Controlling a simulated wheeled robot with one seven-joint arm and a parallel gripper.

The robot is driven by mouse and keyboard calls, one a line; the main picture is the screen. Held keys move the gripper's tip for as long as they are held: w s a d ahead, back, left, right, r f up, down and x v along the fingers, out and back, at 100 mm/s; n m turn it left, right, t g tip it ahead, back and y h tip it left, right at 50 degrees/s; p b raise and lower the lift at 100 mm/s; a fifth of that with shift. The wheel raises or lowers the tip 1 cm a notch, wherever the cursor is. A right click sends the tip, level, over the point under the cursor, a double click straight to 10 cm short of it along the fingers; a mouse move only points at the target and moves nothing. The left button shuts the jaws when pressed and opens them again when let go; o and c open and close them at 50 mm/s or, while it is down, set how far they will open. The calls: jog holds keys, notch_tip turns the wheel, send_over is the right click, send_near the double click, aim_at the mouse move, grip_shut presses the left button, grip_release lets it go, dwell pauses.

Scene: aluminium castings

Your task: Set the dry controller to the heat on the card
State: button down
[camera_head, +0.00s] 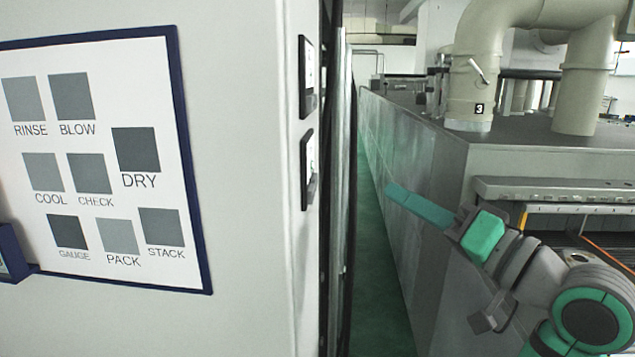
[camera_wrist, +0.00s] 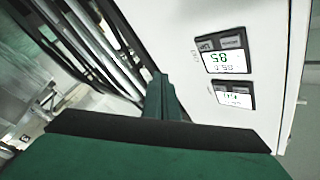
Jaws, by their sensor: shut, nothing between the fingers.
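Two small black-framed controllers are on the side face of a pale cabinet. In the head view the upper controller (camera_head: 307,77) and lower controller (camera_head: 309,168) show nearly edge-on. In the wrist view the upper controller (camera_wrist: 222,54) has a lit display with digits resembling 85, and the lower controller (camera_wrist: 234,94) has dimmer, unclear digits. Their small labels are unreadable, so I cannot tell which is dry. My gripper (camera_head: 393,191) is shut and empty, right of the cabinet and apart from it. Its fingers (camera_wrist: 160,84) show in the wrist view. No readable heat card is in view.
A blue-framed board (camera_head: 100,228) on the cabinet front has grey squares labelled RINSE, BLOW, DRY and others. A blue holder (camera_head: 11,254) is cut off at the left edge. A narrow green aisle (camera_head: 378,270) separates the cabinet from a long grey machine (camera_head: 425,160).

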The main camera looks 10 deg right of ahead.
aim_at(315, 182)
jog(key=shift+s+a+r+n+y, duration=0.15)
jog(key=shift+s+r, duration=0.15)
jog(key=shift+r, duration=0.2)
jog(key=shift+s+r+n+y, duration=0.15)
jog(key=shift+s+r, duration=0.15)
jog(key=shift+r, duration=0.15)
jog(key=w+a, duration=0.2)
jog(key=a, duration=0.6)
jog(key=shift+w+a, duration=0.25)
jog(key=shift+w, duration=0.1)
jog(key=shift+s, duration=0.2)
